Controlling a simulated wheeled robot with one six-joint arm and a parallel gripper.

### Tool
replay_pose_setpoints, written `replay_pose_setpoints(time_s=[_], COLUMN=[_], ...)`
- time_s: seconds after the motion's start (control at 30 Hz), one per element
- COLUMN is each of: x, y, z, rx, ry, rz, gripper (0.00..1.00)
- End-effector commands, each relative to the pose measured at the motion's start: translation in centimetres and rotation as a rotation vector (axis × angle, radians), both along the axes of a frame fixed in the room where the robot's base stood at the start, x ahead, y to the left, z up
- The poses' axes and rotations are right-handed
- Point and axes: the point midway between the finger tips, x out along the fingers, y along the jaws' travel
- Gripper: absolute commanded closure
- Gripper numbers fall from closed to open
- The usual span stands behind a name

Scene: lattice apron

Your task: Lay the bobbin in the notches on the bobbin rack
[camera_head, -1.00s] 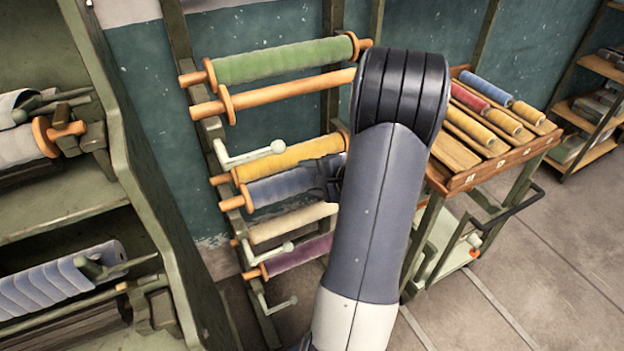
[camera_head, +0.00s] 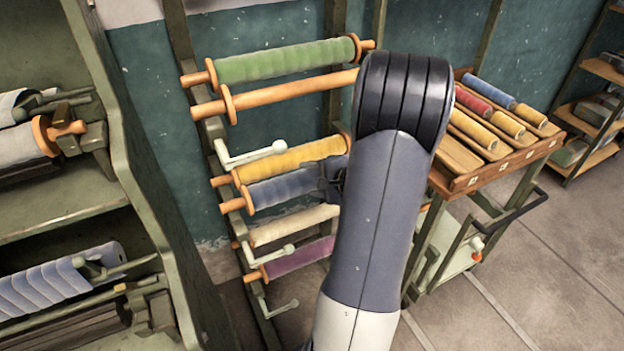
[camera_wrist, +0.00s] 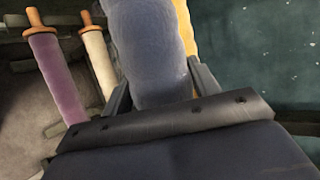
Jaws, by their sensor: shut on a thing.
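The blue bobbin (camera_head: 285,190) with orange ends lies nearly level at the bobbin rack (camera_head: 222,152), just below and in front of a yellow bobbin (camera_head: 300,157). My gripper (camera_head: 335,180) is around its right part and mostly hidden behind my arm in the head view. In the wrist view my gripper (camera_wrist: 160,90) is shut on the blue bobbin (camera_wrist: 148,45), with a finger on each side. Pale bracket arms (camera_head: 250,153) stick out from the rack's left post. Whether the blue bobbin touches any notch cannot be told; its right end is hidden.
Green (camera_head: 285,62), cream (camera_head: 293,225) and purple (camera_head: 300,257) bobbins and a bare orange rod (camera_head: 295,92) sit on the rack. A green shelf unit (camera_head: 135,190) stands close on the left. A cart with a sectioned wooden tray (camera_head: 462,184) stands on the right.

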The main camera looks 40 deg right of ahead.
Motion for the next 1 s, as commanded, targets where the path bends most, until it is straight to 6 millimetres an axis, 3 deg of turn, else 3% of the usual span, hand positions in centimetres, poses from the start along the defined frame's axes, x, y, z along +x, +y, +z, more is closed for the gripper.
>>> replay_pose_setpoints(time_s=[1.0], x=[0.0], y=[0.0], z=[-1.7], rx=[-0.001], ry=[-0.002], rz=[0.0], gripper=[0.8])
